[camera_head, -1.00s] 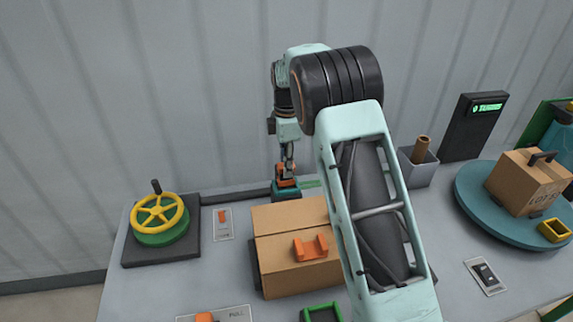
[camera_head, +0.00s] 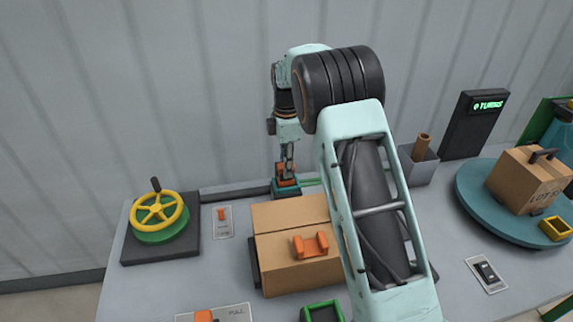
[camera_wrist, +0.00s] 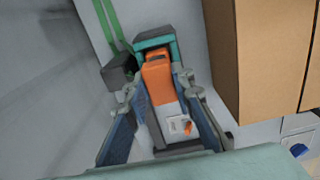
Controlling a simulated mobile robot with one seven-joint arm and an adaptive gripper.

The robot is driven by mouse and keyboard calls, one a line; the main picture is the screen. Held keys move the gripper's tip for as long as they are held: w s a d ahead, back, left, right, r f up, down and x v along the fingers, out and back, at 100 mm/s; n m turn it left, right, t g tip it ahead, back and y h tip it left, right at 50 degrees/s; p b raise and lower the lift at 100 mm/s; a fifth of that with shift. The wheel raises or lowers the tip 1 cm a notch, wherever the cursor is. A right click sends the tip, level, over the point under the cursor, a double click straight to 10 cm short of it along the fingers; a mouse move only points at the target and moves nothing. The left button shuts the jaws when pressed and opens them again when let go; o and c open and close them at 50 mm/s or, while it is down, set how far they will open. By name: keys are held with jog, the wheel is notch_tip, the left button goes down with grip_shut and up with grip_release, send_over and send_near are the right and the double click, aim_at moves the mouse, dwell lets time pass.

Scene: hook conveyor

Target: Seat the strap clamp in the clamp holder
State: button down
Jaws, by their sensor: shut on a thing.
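The strap clamp (camera_wrist: 158,85), orange with a grey body and a pale label, is between the fingers of my gripper (camera_wrist: 160,108) in the wrist view. My gripper (camera_head: 287,162) is shut on it and points down behind the cardboard box in the head view. The teal clamp holder (camera_wrist: 152,38) surrounds the clamp's far orange end in the wrist view. In the head view the holder (camera_head: 286,191) stands at the table's back edge, just under the clamp. The clamp's end is at or in the holder; how deep it sits is hidden.
A cardboard box (camera_head: 285,268) with an orange handle stands close in front of the holder; it also shows in the wrist view (camera_wrist: 263,60). A yellow handwheel (camera_head: 158,212) is at left. A turntable (camera_head: 480,205) with another box is at right. The back wall is close behind.

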jog(key=shift+f+b, duration=0.35)
jog(key=shift+f, duration=0.3)
jog(key=c, duration=1.6)
grip_release()
